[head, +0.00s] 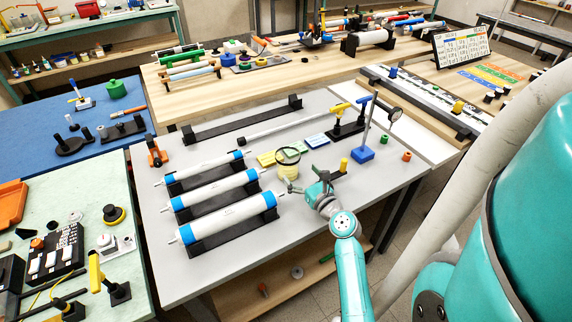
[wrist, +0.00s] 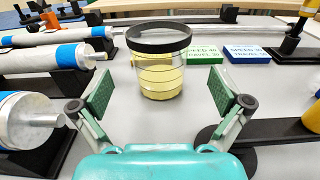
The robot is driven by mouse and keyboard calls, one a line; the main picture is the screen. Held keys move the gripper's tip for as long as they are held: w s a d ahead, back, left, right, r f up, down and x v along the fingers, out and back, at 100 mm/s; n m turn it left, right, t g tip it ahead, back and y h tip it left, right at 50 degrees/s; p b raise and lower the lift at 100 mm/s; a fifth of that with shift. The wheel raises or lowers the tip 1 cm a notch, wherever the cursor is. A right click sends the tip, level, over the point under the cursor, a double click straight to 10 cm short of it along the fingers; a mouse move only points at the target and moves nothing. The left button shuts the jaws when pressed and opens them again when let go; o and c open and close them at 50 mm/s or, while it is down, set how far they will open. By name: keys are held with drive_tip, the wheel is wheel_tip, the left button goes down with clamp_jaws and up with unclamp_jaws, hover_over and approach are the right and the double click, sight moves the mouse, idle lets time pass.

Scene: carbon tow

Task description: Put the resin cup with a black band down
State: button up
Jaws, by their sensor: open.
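The resin cup (head: 287,163) is clear with a black band at its rim and yellow resin inside. It stands upright on the grey table (head: 232,257). In the wrist view the cup (wrist: 160,66) is straight ahead, beyond the fingertips. My gripper (head: 305,188) is just in front of the cup in the head view. In the wrist view my gripper (wrist: 165,93) has its two green pads spread wide apart, with nothing between them. The pads do not touch the cup.
Several white rollers with blue ends (head: 225,215) lie on black cradles to the left. A green block (wrist: 205,54) and a blue block (wrist: 248,53) lie behind the cup. A blue-based stand (head: 362,154) and a yellow-knobbed black holder (head: 343,165) are to the right.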

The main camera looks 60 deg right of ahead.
sight(282, 153)
drive_tip(key=shift+x, duration=3.95)
drive_tip(key=shift+f, duration=0.1)
drive_tip(key=shift+c, duration=0.3)
drive_tip(key=c, duration=1.1)
wheel_tip(282, 153, up, 10)
drive_tip(key=shift+s+a, duration=0.1)
drive_tip(key=shift+c, duration=0.2)
